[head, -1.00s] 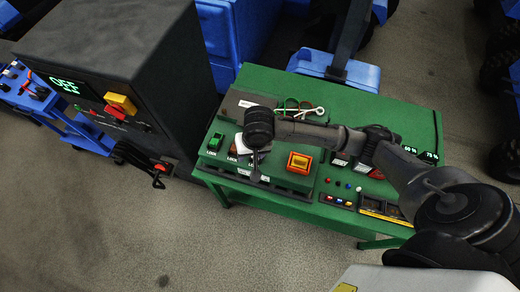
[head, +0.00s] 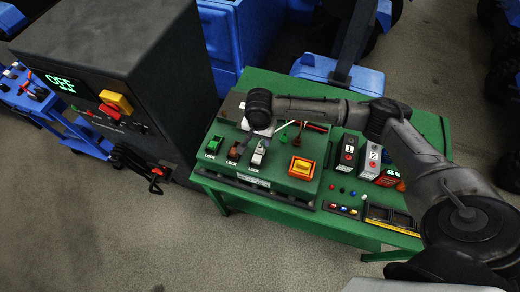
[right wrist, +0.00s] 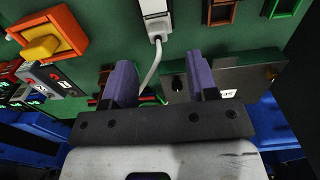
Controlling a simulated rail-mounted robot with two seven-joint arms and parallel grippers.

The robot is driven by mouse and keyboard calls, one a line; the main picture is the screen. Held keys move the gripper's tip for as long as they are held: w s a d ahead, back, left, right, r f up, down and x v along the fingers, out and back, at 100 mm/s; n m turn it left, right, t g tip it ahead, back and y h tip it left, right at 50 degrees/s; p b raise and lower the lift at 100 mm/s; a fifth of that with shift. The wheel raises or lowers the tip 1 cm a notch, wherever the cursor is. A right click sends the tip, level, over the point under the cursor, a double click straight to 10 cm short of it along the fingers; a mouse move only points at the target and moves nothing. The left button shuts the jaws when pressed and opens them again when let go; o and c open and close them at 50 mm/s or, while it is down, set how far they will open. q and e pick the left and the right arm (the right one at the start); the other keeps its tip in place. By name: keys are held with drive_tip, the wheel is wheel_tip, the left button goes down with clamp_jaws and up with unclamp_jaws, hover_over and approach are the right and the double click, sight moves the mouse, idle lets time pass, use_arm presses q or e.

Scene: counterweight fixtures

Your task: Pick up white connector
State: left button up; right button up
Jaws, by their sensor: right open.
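The white connector (head: 258,152) stands at the right end of a row of three slots on the green panel, above a LOCK label. In the right wrist view the white connector (right wrist: 155,16) is at the top edge, partly cut off, with a pale cable running from it down between my fingers. My right gripper (right wrist: 161,75) is open, its two purple fingers apart with no connector between them. The connector lies beyond the fingertips. In the head view the fingers are mostly hidden beneath my wrist. My left gripper is not in view.
A green slot piece (head: 215,142) and a brown one (head: 236,150) stand left of the connector. An orange switch (head: 301,168) is to its right. A grey plate (right wrist: 225,82) lies near the right finger. Numbered blocks (head: 348,153) and a dark cabinet (head: 120,60) flank the panel.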

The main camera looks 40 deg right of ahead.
sight(260, 147)
drive_tip(key=shift+s+f, duration=0.15)
drive_tip(key=shift+f, duration=2.95)
drive_tip(key=shift+c, duration=0.4)
drive_tip(key=c, duration=0.7)
